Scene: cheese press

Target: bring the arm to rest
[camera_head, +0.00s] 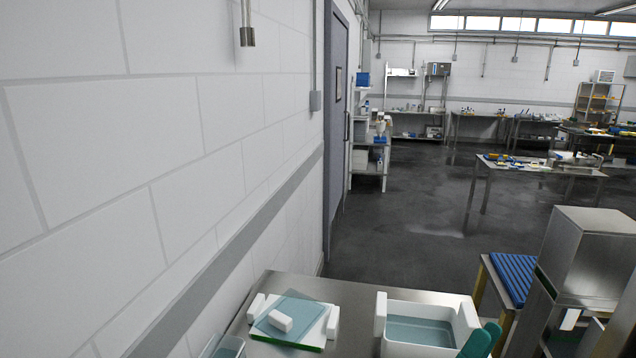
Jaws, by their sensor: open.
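My gripper and arm do not show in the head view. A steel table (240,325) stands low in the picture, against the white block wall. On it, a blue translucent sheet (297,306) lies over a white block or board with a green lower edge, and a small white block (280,321) rests on the sheet. A white open tub (466,318) with a bluish inside stands to the right. Teal rounded pieces (481,341) are at the tub's right side; I cannot tell what they are.
A steel cabinet-like machine (590,255) and a blue slatted top (513,276) stand at the right. The wall (150,150) runs close along the left. Dark floor (400,225) is open ahead, with a worktable (540,170) and a shelf rack (367,155) farther off.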

